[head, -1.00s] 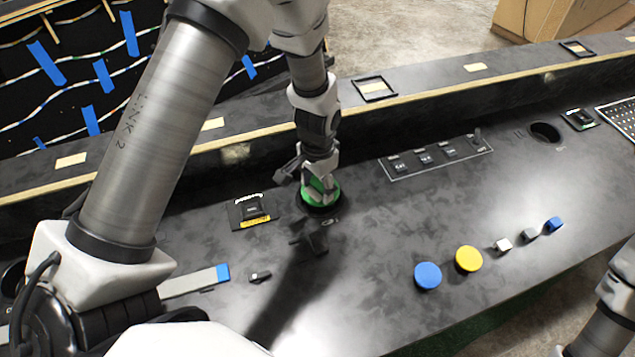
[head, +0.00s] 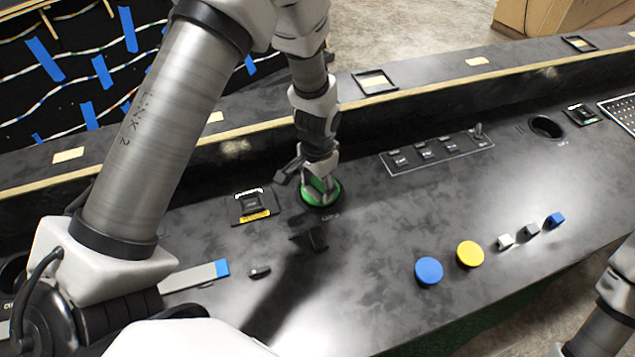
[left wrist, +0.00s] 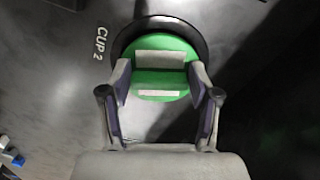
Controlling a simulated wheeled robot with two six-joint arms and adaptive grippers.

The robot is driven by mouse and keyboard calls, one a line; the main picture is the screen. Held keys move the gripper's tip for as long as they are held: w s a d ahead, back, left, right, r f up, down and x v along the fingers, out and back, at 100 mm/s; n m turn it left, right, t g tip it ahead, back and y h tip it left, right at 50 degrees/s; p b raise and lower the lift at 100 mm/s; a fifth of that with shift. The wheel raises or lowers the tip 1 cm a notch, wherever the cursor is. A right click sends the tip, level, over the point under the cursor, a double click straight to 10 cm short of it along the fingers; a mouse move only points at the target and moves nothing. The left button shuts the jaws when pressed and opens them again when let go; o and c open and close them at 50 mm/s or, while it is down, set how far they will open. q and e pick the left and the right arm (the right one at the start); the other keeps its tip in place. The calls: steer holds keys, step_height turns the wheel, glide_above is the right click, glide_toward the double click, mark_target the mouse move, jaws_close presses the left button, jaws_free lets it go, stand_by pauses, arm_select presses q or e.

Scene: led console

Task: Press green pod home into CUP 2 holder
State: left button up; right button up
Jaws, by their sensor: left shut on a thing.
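The green pod (head: 334,198) sits at the dark round CUP 2 holder (head: 316,206) in the console, under my left gripper (head: 318,186). The left wrist view shows the round green pod (left wrist: 160,80) with pale strips on top, ringed by the dark holder rim (left wrist: 200,38). The printed label "CUP 2" lies just left of the rim there. My left gripper (left wrist: 160,88) is shut on the pod's raised middle, one finger on each side. How deep the pod sits is hard to tell. My right gripper is not in view; only part of my right arm shows at lower right.
A switch panel (head: 436,152) and another round cup opening (head: 545,127) lie to the right. A blue disc (head: 428,270), a yellow disc (head: 470,253) and small cubes stand near the front edge. A breaker-like module (head: 251,206) is left of the holder. The middle surface is clear.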

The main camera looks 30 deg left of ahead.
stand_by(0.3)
arm_select(q)
steer(key=o, duration=1.4)
steer(key=shift+c, duration=0.2)
step_height(320, 180, up, 12)
